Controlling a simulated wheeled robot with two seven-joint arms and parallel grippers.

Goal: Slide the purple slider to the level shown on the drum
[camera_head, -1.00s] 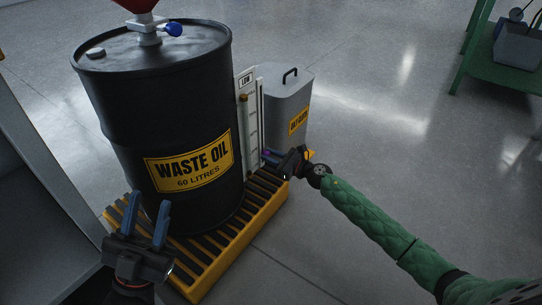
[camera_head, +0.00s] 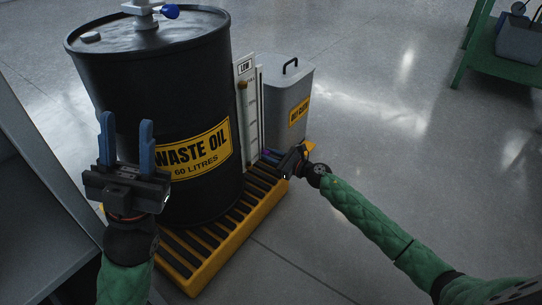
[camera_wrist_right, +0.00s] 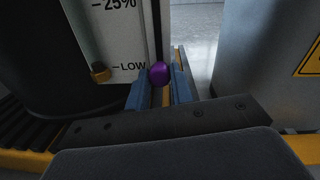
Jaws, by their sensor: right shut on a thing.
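The black waste oil drum (camera_head: 150,90) stands upright with a white gauge board (camera_head: 252,125) at its right side. A placard (camera_head: 245,66) at the board's top reads LOW. My right gripper (camera_head: 273,157) is at the board's lower end. In the right wrist view, its blue fingers (camera_wrist_right: 160,92) are shut on the purple slider (camera_wrist_right: 159,74), which is beside the LOW mark (camera_wrist_right: 132,67), below the 25% mark. My left gripper (camera_head: 127,132) is open and empty, in front of the drum's left side in the picture.
The drum stands on a yellow spill pallet (camera_head: 215,262) with dark slats. A grey lidded bin (camera_head: 285,95) stands close to the right of the gauge. A grey cabinet (camera_head: 45,200) is at the left. The floor at right is open, with a green table (camera_head: 500,62) further back.

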